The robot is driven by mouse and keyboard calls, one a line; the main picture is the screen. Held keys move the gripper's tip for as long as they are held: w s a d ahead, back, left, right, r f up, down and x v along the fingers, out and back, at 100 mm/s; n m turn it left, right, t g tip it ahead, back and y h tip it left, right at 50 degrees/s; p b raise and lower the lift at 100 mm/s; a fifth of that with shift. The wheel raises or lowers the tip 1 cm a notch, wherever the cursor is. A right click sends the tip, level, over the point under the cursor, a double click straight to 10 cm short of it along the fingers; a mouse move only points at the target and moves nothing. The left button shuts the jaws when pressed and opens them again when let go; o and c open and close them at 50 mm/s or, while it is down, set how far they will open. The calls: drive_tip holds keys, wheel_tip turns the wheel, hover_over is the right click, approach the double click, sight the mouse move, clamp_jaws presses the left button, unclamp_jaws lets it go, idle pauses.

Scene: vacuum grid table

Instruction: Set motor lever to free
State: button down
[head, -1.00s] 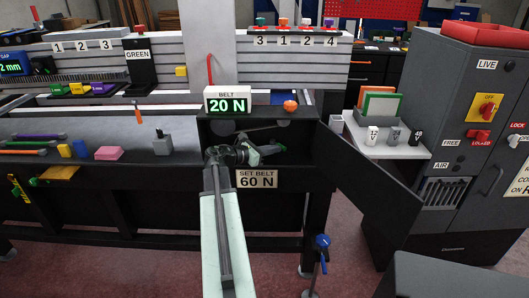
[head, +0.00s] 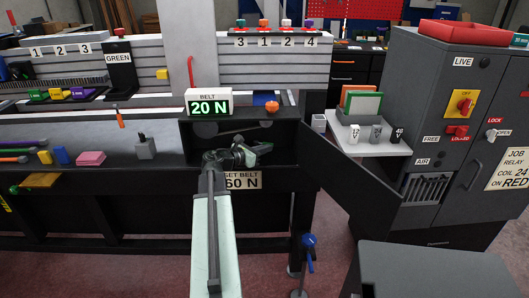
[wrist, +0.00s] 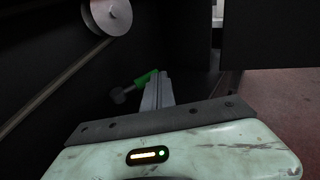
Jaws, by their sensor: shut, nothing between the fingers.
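My gripper (head: 240,157) is shut and empty at the mouth of the open dark compartment under the belt display, which reads 20 N (head: 209,106). In the wrist view its closed fingers (wrist: 156,92) point into the dark compartment. A green part with a grey rounded end (wrist: 146,78) shows by the fingertips; I take it for the motor lever, but cannot tell for sure or whether the fingers touch it. A silver pulley with a belt (wrist: 111,14) is at the upper left. My arm partly covers the SET BELT 60 N label (head: 243,180).
The open black compartment door (head: 352,190) angles out to the right. A grey cabinet (head: 460,100) with a red FREE/LOCKED switch (head: 457,131) stands beyond it. A blue-handled lever (head: 309,241) stands below the bench. An orange knob (head: 272,107) is above the compartment.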

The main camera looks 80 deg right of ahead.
drive_tip(key=shift+r, duration=0.1)
idle(0.5)
drive_tip(key=p+v, duration=0.1)
drive_tip(key=v, duration=0.6)
drive_tip(key=shift+w+a, duration=0.3)
